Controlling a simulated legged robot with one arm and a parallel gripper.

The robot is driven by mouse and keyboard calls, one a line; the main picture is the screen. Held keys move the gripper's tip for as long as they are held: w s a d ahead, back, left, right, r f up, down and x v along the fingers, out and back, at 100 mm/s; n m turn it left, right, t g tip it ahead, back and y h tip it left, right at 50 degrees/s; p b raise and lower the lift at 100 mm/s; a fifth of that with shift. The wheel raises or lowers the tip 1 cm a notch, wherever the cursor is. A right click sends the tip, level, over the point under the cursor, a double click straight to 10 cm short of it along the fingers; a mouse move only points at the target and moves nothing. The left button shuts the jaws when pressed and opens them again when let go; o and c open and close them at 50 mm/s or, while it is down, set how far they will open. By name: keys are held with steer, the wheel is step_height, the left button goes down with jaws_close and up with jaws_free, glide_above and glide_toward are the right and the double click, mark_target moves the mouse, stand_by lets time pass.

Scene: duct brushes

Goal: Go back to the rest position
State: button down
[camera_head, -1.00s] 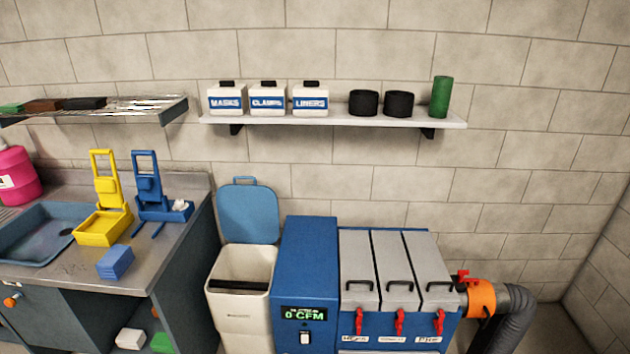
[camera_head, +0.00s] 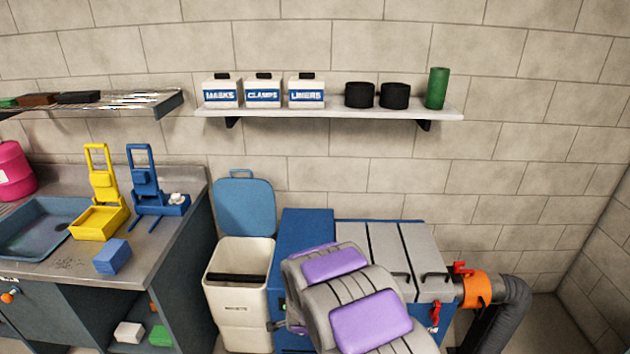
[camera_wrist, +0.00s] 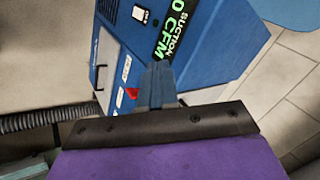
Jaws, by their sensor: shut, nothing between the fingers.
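My gripper (camera_wrist: 157,86) shows in the wrist view with its fingers together and nothing between them. It points toward the blue suction machine (camera_wrist: 205,40), whose green display reads "0 CFM". In the head view my grey and purple arm stands in front of the blue suction machine (camera_head: 305,235) and hides its display and much of its front. The fingertips cannot be made out there.
A white bin (camera_head: 238,310) with its blue lid open stands left of the machine. A grey hose (camera_head: 515,300) with an orange collar (camera_head: 477,289) is at right. The counter (camera_head: 150,245) holds yellow (camera_head: 100,215) and blue (camera_head: 155,200) stands and a blue block (camera_head: 112,257).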

steer(key=s+d+r+n+g, duration=0.2)
steer(key=s+d+r+n, duration=0.15)
steer(key=s+r, duration=0.4)
steer(key=s+d+r+n+g, duration=0.2)
steer(key=s+d+r, duration=0.2)
steer(key=s, duration=0.7)
steer(key=s+d+r+n+g, duration=0.2)
steer(key=s+d+r, duration=0.3)
steer(key=s+r, duration=0.3)
steer(key=s+d+r+n+g, duration=0.3)
steer(key=s+d+r+n, duration=0.1)
steer(key=s, duration=1.2)
step_height(320, 180, up, 2)
steer(key=shift+d+r+h, duration=0.1)
steer(key=shift+d+h, duration=0.3)
steer(key=shift+d, duration=0.05)
